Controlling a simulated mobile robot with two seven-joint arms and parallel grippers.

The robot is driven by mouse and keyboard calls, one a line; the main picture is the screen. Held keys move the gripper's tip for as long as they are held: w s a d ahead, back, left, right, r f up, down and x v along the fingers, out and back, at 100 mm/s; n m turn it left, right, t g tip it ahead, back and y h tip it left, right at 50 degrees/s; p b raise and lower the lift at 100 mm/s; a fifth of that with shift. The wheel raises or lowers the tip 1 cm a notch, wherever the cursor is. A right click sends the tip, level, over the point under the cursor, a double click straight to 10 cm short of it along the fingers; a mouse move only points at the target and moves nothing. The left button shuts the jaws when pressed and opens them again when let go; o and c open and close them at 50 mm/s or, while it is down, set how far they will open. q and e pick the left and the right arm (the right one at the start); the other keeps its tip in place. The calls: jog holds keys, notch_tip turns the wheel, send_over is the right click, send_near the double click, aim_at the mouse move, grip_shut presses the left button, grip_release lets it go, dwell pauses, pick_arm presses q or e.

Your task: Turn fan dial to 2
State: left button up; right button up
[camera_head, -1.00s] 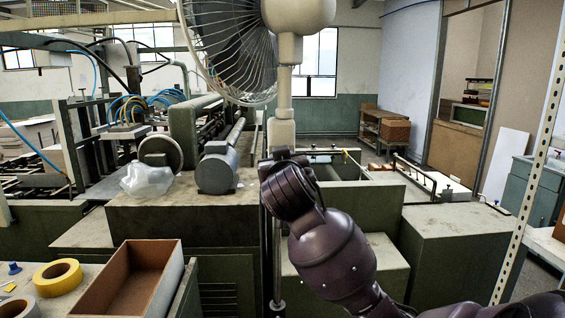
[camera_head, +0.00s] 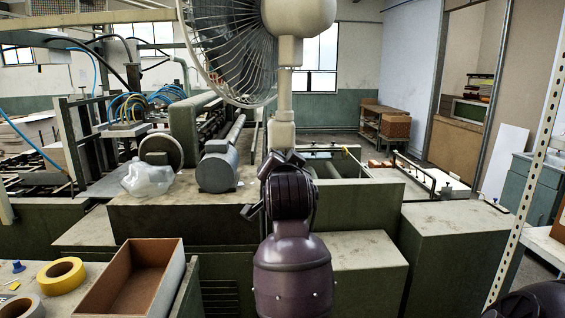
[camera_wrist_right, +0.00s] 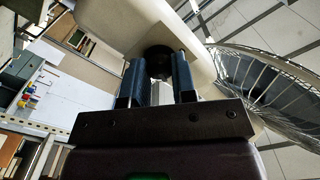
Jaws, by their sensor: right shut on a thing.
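The fan shows in the head view with its wire cage (camera_head: 232,50) at the upper middle, its beige motor housing (camera_head: 300,15) and its pole (camera_head: 282,128). In the right wrist view the beige fan body (camera_wrist_right: 115,40) fills the top middle, and the cage (camera_wrist_right: 265,85) is at the right. A dark round dial (camera_wrist_right: 158,54) on the fan body sits between the blue-black fingertips of my right gripper (camera_wrist_right: 159,78), which is shut on it. In the head view my right gripper (camera_head: 281,160) is in front of the pole. The dial's markings and setting cannot be read.
An open brown box (camera_head: 130,285) and a yellow tape roll (camera_head: 60,275) lie at the lower left. A clear plastic bag (camera_head: 147,179) and a grey motor (camera_head: 218,170) sit on the green machine behind. A perforated post (camera_head: 530,195) stands at the right.

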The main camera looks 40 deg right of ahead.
jog(key=shift+m, duration=0.3)
jog(key=o, duration=0.9)
jog(key=shift+o, duration=0.2)
